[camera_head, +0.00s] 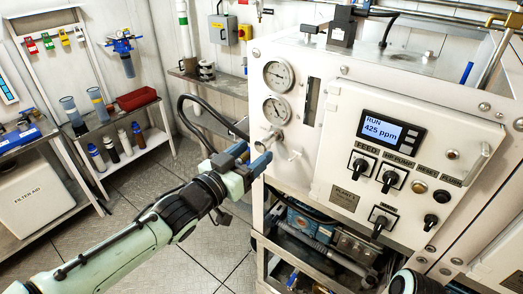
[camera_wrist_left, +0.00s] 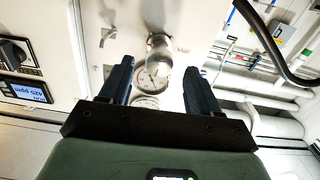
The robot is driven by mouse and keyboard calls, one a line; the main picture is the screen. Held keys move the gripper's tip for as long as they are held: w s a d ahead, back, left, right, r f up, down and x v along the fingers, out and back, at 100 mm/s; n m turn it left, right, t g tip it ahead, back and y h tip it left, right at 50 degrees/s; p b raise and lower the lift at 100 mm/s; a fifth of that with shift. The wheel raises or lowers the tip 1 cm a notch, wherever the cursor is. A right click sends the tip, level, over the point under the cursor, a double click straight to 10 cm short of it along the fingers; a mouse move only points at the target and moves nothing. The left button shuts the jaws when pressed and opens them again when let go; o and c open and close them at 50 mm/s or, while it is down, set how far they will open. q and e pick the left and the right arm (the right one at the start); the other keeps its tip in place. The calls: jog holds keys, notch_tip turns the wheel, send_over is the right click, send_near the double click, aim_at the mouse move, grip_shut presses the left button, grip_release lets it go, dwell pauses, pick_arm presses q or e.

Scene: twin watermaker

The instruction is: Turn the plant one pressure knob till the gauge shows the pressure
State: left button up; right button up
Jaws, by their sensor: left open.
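The white plant one cabinet (camera_head: 318,165) fills the right of the head view. Two round gauges, an upper one (camera_head: 279,75) and a lower one (camera_head: 276,109), sit on its left side; their readings are too small to tell. The metal pressure knob (camera_head: 279,141) sticks out below them. My left gripper (camera_head: 251,157) is open, in front of and slightly below the knob. In the left wrist view the knob (camera_wrist_left: 160,52) appears above a gauge (camera_wrist_left: 154,77), roughly between the open fingers (camera_wrist_left: 158,70), which look empty.
A white T-shaped handle (camera_head: 295,156) is close right of the knob. A display (camera_head: 390,131) reads RUN 425 ppm, above several black switches. A black hose (camera_head: 205,104) curves behind my left gripper. A shelf with bottles (camera_head: 115,125) stands at left; tiled floor lies between.

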aim_at(260, 148)
pick_arm(q)
jog(key=shift+b+x, duration=0.5)
jog(key=shift+x, duration=1.55)
